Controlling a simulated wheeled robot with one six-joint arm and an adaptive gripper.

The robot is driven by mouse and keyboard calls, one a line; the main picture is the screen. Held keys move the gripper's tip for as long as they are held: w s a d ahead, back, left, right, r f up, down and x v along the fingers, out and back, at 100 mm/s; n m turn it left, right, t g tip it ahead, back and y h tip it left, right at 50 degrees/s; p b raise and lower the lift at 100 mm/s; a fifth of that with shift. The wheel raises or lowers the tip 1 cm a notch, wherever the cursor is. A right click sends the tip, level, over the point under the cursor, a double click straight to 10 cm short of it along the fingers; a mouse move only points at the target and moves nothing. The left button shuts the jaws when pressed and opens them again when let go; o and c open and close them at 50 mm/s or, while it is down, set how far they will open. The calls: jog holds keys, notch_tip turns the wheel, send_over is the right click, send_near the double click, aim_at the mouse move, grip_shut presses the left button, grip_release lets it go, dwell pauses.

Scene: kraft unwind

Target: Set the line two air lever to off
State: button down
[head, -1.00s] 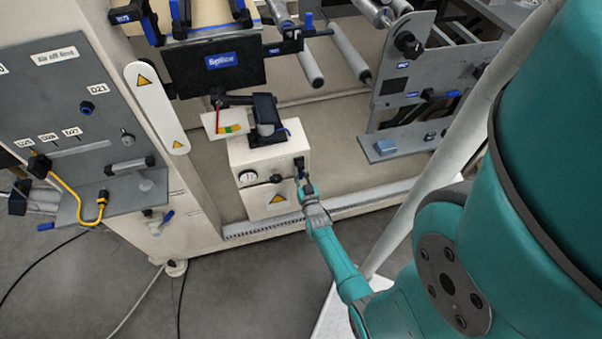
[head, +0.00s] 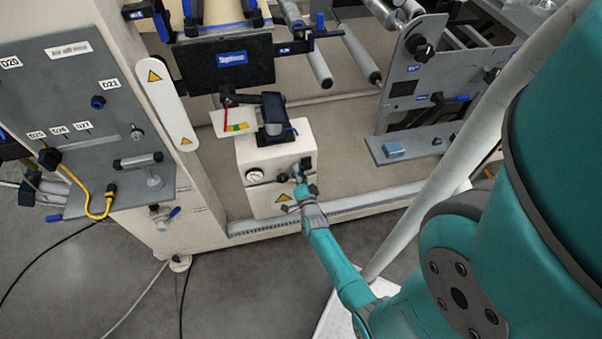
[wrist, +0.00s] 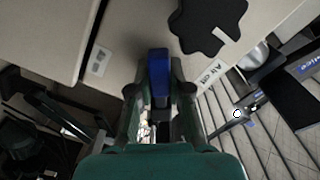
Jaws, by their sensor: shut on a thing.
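The air lever is a blue handle (wrist: 159,72) in the middle of the wrist view. My gripper (wrist: 160,95) is shut on it, with one dark finger on each side. In the head view my gripper (head: 299,175) is at the right part of the front face of a small cream box (head: 268,187). The lever is hidden behind my fingers there. A small label (wrist: 212,72) reading "Air" and something like "off" is right of the lever in the wrist view. Whether the handle lines up with a marked position cannot be told.
A black lobed knob (wrist: 207,24) is close to the lever in the wrist view. A grey panel with a yellow cable (head: 88,195) stands left. Open floor (head: 225,275) lies in front.

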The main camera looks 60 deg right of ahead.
jog(key=m, duration=0.2)
jog(key=r+m, duration=0.1)
jog(key=shift+w+a+m, duration=0.15)
jog(key=shift+w+m, duration=0.05)
jog(key=shift+m, duration=0.2)
jog(key=shift+r+m, duration=0.3)
jog(key=shift+m, duration=0.5)
jog(key=shift+r+m, duration=0.3)
jog(key=shift+m, duration=0.5)
jog(key=c, duration=1.1)
grip_release()
jog(key=v, duration=1.2)
jog(key=shift+w+a, duration=0.1)
